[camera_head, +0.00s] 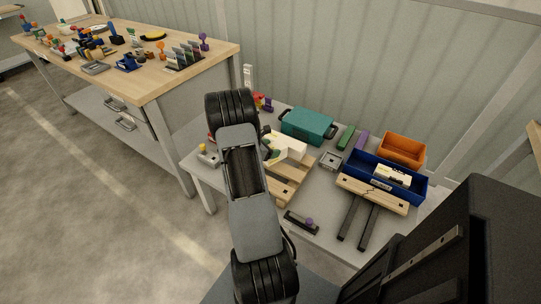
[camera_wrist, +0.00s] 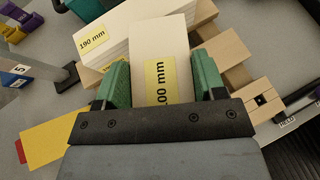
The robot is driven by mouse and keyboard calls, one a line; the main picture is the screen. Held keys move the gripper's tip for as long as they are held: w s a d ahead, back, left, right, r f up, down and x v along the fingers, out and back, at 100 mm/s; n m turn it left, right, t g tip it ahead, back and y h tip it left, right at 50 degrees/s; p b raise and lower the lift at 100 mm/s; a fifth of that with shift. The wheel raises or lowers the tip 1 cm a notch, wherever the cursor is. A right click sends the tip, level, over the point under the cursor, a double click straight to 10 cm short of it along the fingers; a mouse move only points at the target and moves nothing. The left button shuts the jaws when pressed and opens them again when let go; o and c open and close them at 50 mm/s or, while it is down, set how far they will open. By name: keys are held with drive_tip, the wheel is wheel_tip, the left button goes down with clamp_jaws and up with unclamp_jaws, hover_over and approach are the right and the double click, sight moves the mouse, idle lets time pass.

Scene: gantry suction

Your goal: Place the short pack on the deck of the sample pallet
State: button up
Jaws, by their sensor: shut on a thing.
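My gripper (camera_wrist: 160,72) has green finger pads and is shut on a white pack with a yellow label reading "00 mm", its first digit partly covered; this is the short pack (camera_wrist: 158,40). A longer white pack (camera_wrist: 120,32) labelled "190 mm" lies beside it on the left. Wooden slats and a block of the sample pallet (camera_wrist: 252,98) show under and right of the held pack. In the head view the pallet (camera_head: 291,186) stands on the grey table, with white pack surfaces (camera_head: 291,146) over it. I cannot tell whether the held pack touches the deck.
On the grey table, a teal case (camera_head: 307,126) stands behind the pallet. A blue crate (camera_head: 411,187), orange bin (camera_head: 402,148) and wooden board (camera_head: 371,194) are to the right. A black holder (camera_head: 298,223) lies in front. A cluttered workbench (camera_head: 150,82) stands at left.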

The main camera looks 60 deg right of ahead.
drive_tip(key=shift+w+d+f, duration=0.15)
drive_tip(key=shift+d+f, duration=0.25)
drive_tip(key=shift+f, duration=0.15)
drive_tip(key=shift+f+b, duration=0.3)
drive_tip(key=shift+f, duration=1.05)
drive_tip(key=shift+f, duration=0.15)
drive_tip(key=o, duration=1.1)
drive_tip(key=shift+c, duration=0.2)
